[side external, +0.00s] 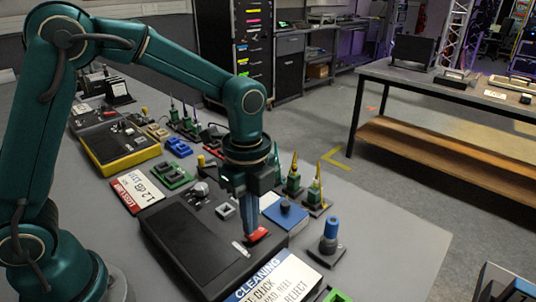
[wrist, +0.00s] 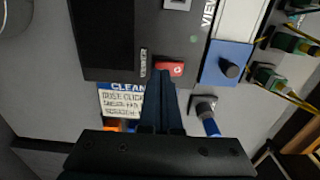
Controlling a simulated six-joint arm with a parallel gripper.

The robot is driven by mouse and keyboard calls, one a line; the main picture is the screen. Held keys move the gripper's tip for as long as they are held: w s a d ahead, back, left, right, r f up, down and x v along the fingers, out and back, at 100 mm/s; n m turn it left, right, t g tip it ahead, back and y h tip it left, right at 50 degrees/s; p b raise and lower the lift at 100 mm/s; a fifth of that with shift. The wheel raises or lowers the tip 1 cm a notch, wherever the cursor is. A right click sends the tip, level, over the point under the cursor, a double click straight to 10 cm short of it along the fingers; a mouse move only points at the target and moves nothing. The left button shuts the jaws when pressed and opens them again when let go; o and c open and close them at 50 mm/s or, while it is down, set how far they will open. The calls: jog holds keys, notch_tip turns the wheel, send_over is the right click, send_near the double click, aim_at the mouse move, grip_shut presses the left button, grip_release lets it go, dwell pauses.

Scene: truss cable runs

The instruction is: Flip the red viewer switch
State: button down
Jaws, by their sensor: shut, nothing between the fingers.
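The red viewer switch (side external: 257,235) sits on the dark viewer box (side external: 185,245) near its right end. In the wrist view the red switch (wrist: 170,68) shows just beyond my fingertips, beside a small label reading VIEWER (wrist: 143,63). My gripper (side external: 248,232) is shut and empty, pointing down with its fingertips at the switch. In the wrist view the gripper (wrist: 163,78) overlaps the near edge of the switch. I cannot tell whether the tips touch it. The fingers hide part of the switch.
A blue box with a dark knob (side external: 285,212) stands just right of the switch. A blue-topped joystick (side external: 329,240) is farther right. A CLEANING sign (side external: 275,280) lies in front. Several connectors with yellow tips (side external: 293,180) stand behind.

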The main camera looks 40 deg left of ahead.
jog(key=shift+f, duration=0.75)
dwell(0.7)
jog(key=shift+r, duration=3.55)
